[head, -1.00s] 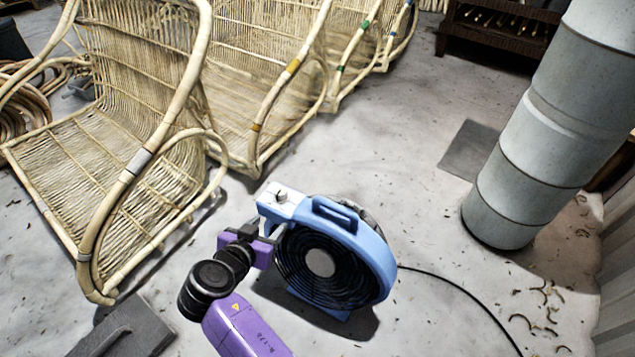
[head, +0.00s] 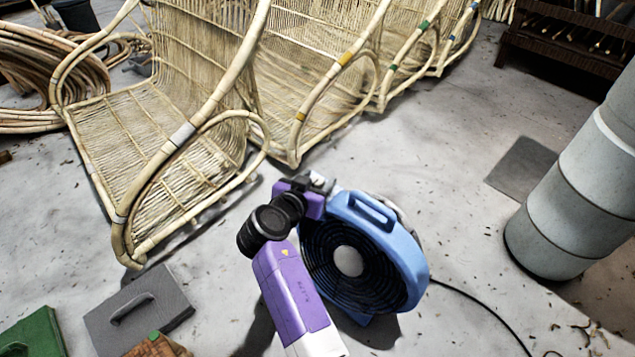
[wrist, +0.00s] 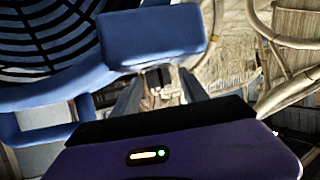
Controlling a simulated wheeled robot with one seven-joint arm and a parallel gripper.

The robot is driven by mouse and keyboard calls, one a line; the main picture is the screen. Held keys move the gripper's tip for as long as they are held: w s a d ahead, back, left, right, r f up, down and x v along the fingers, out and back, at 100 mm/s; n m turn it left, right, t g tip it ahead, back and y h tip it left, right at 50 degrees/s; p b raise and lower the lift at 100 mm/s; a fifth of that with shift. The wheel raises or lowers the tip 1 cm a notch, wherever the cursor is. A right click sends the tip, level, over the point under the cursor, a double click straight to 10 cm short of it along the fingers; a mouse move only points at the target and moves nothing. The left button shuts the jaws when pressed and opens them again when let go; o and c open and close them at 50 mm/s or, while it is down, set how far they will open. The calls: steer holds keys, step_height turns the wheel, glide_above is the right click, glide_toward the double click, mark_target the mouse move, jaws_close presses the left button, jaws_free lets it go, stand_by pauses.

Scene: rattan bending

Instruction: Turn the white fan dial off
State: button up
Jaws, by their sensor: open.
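The blue fan (head: 408,262) stands on the floor, with its round black grille and a handle on top. My gripper (head: 318,184) is at the fan's upper left corner, where the control box sits, and hides most of that box. A small pale piece shows beside the gripper there; I cannot tell whether it is the white dial. The dial does not show clearly in the wrist view, nor does any contact.
Rattan chair frames (head: 165,135) stand behind and left of the fan. A grey duct pipe (head: 570,195) stands at right. A black cable (head: 480,312) runs from the fan across the floor. A grey case (head: 140,310) lies at lower left. Floor right of the fan is mostly clear.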

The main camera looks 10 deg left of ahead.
jaws_close()
steer(key=shift+d+r+n+y+p, duration=0.15)
steer(key=shift+n+y+p, duration=0.25)
steer(key=shift+p, duration=0.5)
steer(key=n+y+p, duration=0.2)
steer(key=p, duration=0.1)
steer(key=shift+r, duration=0.1)
steer(key=n+y+p, duration=0.2)
steer(key=p, duration=0.1)
steer(key=shift+y+p, duration=0.3)
steer(key=shift+n+y+p, duration=0.5)
steer(key=shift+y+p, duration=0.1)
steer(key=shift+p, duration=0.15)
steer(key=shift+f, duration=0.25)
